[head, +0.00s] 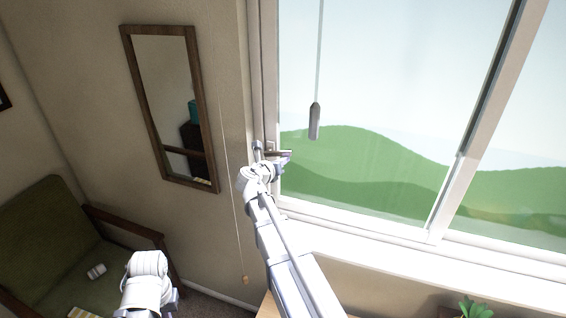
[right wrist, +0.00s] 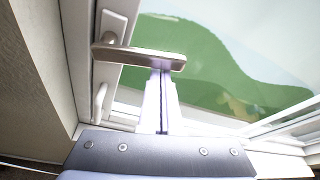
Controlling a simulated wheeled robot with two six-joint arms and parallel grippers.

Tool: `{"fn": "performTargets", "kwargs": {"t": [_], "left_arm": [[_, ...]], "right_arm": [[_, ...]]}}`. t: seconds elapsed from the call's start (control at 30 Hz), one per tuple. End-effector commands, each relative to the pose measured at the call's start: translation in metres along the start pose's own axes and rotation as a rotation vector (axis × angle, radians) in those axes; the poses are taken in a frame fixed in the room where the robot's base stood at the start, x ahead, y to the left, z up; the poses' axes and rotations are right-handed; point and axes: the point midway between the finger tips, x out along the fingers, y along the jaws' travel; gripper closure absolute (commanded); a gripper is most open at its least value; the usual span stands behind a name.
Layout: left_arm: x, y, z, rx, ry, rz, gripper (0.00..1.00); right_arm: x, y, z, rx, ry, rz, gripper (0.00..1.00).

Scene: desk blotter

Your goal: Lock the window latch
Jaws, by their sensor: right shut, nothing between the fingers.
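The window latch (right wrist: 140,56) is a metal handle on the left side of the window frame. In the right wrist view its bar lies nearly horizontal, running right from its mount over the glass. In the head view the latch (head: 284,152) shows small at the frame's left edge, partly hidden by my right arm. My right gripper (right wrist: 161,76) is shut and empty, its fingertips at the underside of the bar, toward its free end. Whether they touch it I cannot tell. The right gripper (head: 280,162) also shows in the head view. Of my left arm only a white link shows.
The window frame (head: 258,70) borders the wall. A grey weight (head: 315,121) hangs on a cord before the glass. A thin cord with a wooden pull (head: 245,280) hangs left of my right arm.

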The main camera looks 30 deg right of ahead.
Motion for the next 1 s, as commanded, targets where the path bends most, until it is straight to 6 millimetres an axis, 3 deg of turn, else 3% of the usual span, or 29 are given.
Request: {"fn": "performTargets", "kwargs": {"t": [0.23,1.0], "left_arm": [[-0.015,-0.001,0.001,-0.003,0.0,0.001,1.0],[-0.05,-0.004,0.003,-0.011,0.0,0.002,1.0]], "right_arm": [[-0.006,-0.003,0.02,-0.207,0.003,-0.071,1.0],[-0.021,0.014,0.061,-0.199,-0.002,-0.069,1.0]]}}
